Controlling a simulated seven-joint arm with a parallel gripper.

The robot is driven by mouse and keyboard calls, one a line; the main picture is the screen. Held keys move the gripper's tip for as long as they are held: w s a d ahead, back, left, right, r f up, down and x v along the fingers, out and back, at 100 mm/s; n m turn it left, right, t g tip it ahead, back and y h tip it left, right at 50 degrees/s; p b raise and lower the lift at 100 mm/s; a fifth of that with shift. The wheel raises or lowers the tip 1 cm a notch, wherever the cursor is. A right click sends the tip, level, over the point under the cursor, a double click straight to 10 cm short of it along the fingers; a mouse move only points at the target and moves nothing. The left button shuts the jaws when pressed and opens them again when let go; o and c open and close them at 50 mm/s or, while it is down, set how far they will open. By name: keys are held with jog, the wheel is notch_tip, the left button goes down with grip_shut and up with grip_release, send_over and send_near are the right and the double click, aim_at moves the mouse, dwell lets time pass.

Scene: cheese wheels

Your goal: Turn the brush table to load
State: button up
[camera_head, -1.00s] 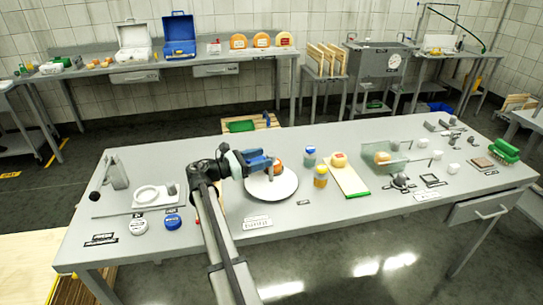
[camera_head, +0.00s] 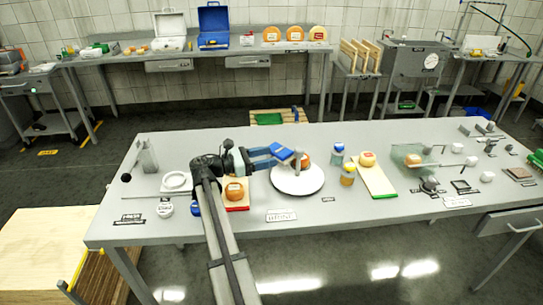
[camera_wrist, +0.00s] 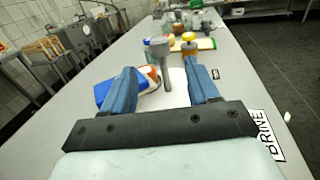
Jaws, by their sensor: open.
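The brush table appears to be the white round disc (camera_head: 298,185) in the middle of the bench. An orange cheese wheel (camera_head: 306,160) with a pale label sits at its back. A blue block (camera_head: 282,151), perhaps a brush, is beside the cheese; it also shows left of the fingers in the wrist view (camera_wrist: 103,90). My gripper (camera_head: 272,158) is open, with blue fingers reaching over the disc's left edge. I cannot tell whether a finger touches the post.
A second orange cheese (camera_head: 235,192) lies on a red-edged board under my arm. A yellow jar (camera_head: 348,175) and a blue-capped jar (camera_head: 337,155) stand right of the disc, then a green-edged board (camera_head: 377,180) with another cheese. A BRINE label (camera_head: 281,216) lies in front.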

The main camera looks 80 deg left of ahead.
aim_at(296, 154)
jog(key=w+d+n+y, duration=0.2)
jog(key=d, duration=0.6)
jog(key=w+a+g+y, duration=0.1)
jog(key=w+a, duration=0.2)
jog(key=w+a+n+y, duration=0.1)
jog(key=w+a, duration=0.2)
jog(key=a, duration=0.1)
jog(key=w+a+n+g+y, duration=0.1)
jog(key=w+a+y, duration=0.1)
jog(key=w+a, duration=0.1)
jog(key=shift+w+a+f+g, duration=0.25)
jog(key=shift+a+f+g, duration=0.05)
jog(key=shift+f, duration=0.1)
jog(key=shift+c, duration=0.4)
grip_shut()
